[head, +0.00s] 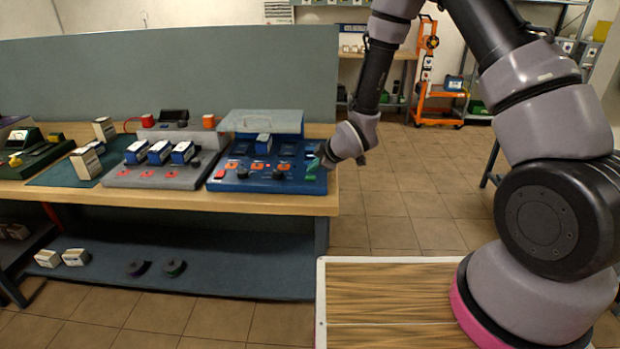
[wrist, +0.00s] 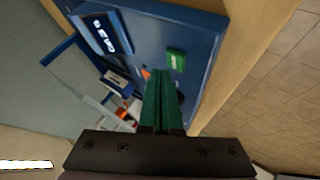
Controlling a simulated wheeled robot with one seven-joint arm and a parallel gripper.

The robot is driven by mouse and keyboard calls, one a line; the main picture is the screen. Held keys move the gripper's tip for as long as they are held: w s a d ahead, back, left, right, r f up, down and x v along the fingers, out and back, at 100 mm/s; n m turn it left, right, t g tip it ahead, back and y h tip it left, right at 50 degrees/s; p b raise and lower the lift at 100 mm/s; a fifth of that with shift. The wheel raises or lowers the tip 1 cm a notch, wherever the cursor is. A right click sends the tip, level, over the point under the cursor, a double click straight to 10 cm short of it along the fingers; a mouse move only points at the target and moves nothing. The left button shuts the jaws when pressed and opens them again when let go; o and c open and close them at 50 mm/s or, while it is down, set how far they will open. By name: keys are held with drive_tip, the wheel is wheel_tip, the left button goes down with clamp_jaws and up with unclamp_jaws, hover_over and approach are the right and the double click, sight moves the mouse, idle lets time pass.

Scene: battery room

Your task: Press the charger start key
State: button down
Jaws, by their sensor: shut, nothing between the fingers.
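The blue charger (head: 268,181) stands at the right end of the workbench, with a row of bays, dark knobs, a red key (head: 219,174) and a green key (head: 309,177) on its front. In the wrist view the green key (wrist: 176,60) shows just beyond and slightly right of my fingertips, on the blue panel (wrist: 150,45). My gripper (wrist: 160,72) is shut and empty, its green fingers together, pointing at the panel. In the head view my gripper (head: 322,156) is at the charger's right end, near the green key. I cannot tell if it touches anything.
A grey charger (head: 150,179) with several batteries stands left of the blue one. A raised grey lid (head: 262,121) is behind the blue bays. Boxes lie on a green mat (head: 60,178) further left.

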sight(313, 178)
drive_tip(key=shift+r, duration=2.5)
drive_tip(key=s+d+r+m+h, duration=0.25)
drive_tip(key=d+r+m, duration=0.25)
drive_tip(key=d+r, duration=0.55)
drive_tip(key=s+d+r+m+h, duration=0.25)
drive_tip(key=d+r+m, duration=0.45)
drive_tip(key=r, duration=0.6)
drive_tip(key=s+d+r+m, duration=0.2)
drive_tip(key=s+r+m, duration=0.1)
drive_tip(key=s, duration=0.4)
drive_tip(key=s+d+r+m, duration=0.3)
drive_tip(key=s, duration=0.4)
drive_tip(key=s+d+r+m+y, duration=0.1)
drive_tip(key=s+d+r+m, duration=0.2)
drive_tip(key=s, duration=0.4)
drive_tip(key=shift+s+d+r, duration=0.15)
drive_tip(key=shift+d+r, duration=0.1)
drive_tip(key=shift+r, duration=0.15)
